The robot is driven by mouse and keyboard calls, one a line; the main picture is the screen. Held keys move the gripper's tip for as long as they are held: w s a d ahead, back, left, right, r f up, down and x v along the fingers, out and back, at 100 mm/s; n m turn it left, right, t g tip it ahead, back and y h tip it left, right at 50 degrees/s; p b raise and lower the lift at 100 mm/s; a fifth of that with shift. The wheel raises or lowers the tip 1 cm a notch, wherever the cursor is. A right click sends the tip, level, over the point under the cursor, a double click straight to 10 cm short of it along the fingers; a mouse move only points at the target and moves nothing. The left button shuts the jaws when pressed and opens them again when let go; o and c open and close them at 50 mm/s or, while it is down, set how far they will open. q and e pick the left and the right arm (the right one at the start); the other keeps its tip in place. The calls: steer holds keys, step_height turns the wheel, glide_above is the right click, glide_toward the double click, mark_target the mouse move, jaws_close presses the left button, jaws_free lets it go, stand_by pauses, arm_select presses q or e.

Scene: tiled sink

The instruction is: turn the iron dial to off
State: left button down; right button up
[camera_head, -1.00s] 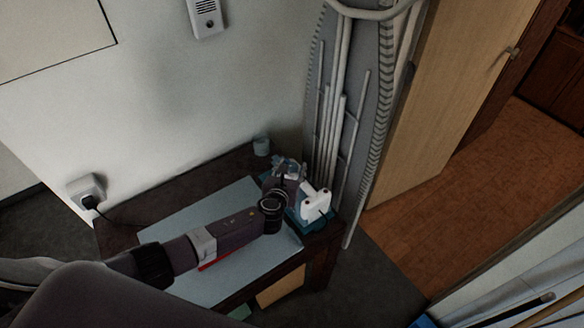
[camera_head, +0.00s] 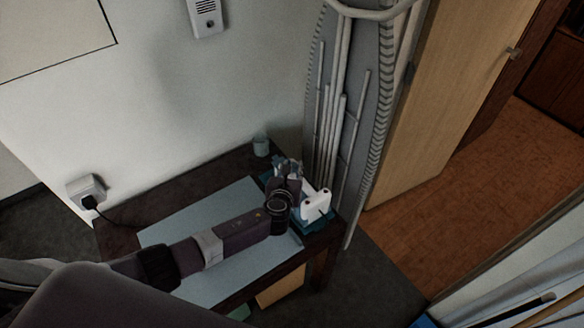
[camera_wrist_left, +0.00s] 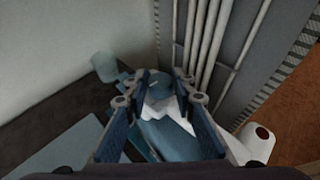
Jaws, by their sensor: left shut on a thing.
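The iron, white and blue, stands at the right end of the small dark table. Its white part (camera_head: 317,205) shows in the head view just right of my left gripper (camera_head: 286,168). In the left wrist view the iron's blue body (camera_wrist_left: 168,140) lies between and below the fingers. The round blue iron dial (camera_wrist_left: 156,82) sits between the fingertips of my left gripper (camera_wrist_left: 160,80), which is closed on it. The dial's marking is too small and dark to read. In the head view my gripper hides the dial. My right gripper is in neither view.
A light blue mat (camera_head: 185,225) covers much of the table (camera_head: 120,238). A small cup (camera_head: 261,146) stands at the back corner by the wall. A folded ironing board (camera_head: 350,110) leans close behind the iron. A plug with a cord (camera_head: 90,200) is at the left.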

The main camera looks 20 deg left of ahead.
mark_target(296, 168)
arm_select(q)
steer(key=n+y, duration=0.1)
steer(key=n+y+b, duration=0.1)
steer(key=n+y, duration=0.1)
steer(key=shift+d+f+g, duration=0.15)
steer(key=shift+d+g, duration=0.2)
steer(key=shift+g, duration=0.05)
steer(key=n+g+y+b, duration=0.2)
steer(key=b, duration=0.3)
steer(key=n+g+y+b, duration=0.2)
steer(key=n+b, duration=0.1)
steer(key=b, duration=0.2)
steer(key=n+g+y+b, duration=0.2)
steer(key=n+y+b, duration=0.1)
steer(key=b, duration=0.2)
steer(key=shift+w+d+f, duration=0.1)
steer(key=shift+w+d, duration=0.2)
steer(key=shift+w, duration=0.1)
steer(key=shift+r+n+g+y+b, duration=0.2)
steer(key=shift+n+g+y+b, duration=0.15)
steer(key=shift+g+b, duration=0.45)
steer(key=shift+t, duration=0.3)
steer(key=shift+r, duration=0.1)
steer(key=c, duration=1.6)
jaws_free()
steer(key=shift+a, duration=0.1)
steer(key=shift+r, duration=0.1)
step_height(296, 168, up, 10)
